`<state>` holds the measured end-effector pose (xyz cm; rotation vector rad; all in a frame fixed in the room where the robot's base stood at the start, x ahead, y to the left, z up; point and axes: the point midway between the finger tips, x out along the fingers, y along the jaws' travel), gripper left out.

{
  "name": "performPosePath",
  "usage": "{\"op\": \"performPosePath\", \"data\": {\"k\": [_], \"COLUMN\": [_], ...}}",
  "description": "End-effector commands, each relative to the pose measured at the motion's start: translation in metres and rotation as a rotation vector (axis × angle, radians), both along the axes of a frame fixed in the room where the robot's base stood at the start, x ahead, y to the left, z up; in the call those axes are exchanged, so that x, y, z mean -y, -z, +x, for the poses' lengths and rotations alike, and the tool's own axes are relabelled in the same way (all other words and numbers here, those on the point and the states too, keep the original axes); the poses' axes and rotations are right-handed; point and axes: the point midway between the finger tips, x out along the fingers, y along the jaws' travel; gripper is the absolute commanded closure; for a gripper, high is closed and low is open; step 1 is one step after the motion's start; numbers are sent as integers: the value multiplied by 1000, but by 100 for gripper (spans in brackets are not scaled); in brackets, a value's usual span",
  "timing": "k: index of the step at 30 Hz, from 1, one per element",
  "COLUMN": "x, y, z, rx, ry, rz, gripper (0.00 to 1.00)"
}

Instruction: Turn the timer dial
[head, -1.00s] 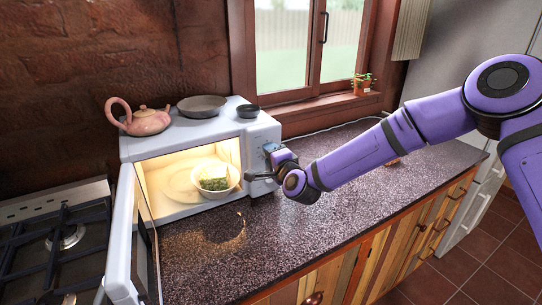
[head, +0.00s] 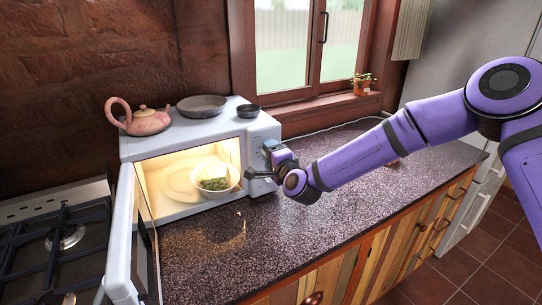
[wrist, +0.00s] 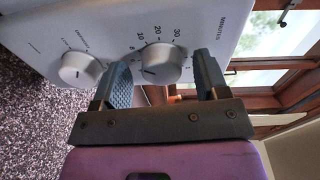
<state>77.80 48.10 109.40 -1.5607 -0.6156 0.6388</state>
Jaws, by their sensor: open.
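The white microwave (head: 190,143) stands on the counter with its door open and its inside lit. In the wrist view, the timer dial (wrist: 161,63) is a round white knob with a dark pointer line, beside a minutes scale. A second white knob (wrist: 81,69) sits to its left on the same panel. My gripper (wrist: 164,82) is open, with one finger on each side of the timer dial; contact cannot be told. In the head view, my gripper (head: 262,163) is at the microwave's control panel and hides most of it.
A bowl with green food (head: 214,178) is inside the microwave. A teapot (head: 145,121), a pan (head: 202,106) and a small dark bowl (head: 248,111) stand on top. The open door (head: 124,245) juts forward at left. The counter (head: 290,228) is clear in front.

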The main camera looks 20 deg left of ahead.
Motion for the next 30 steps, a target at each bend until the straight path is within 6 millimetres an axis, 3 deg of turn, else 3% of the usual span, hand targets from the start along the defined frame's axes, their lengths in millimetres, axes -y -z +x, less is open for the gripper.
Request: {"op": "performPosePath", "data": {"k": [8,21,30], "x": [10,65,77], "y": [-1,-4,-5], "z": [-10,-64,-76], "rx": [1,0,0], "ry": [-1,-1,0], "rz": [-1,-1,0], "gripper": [33,33,33]}}
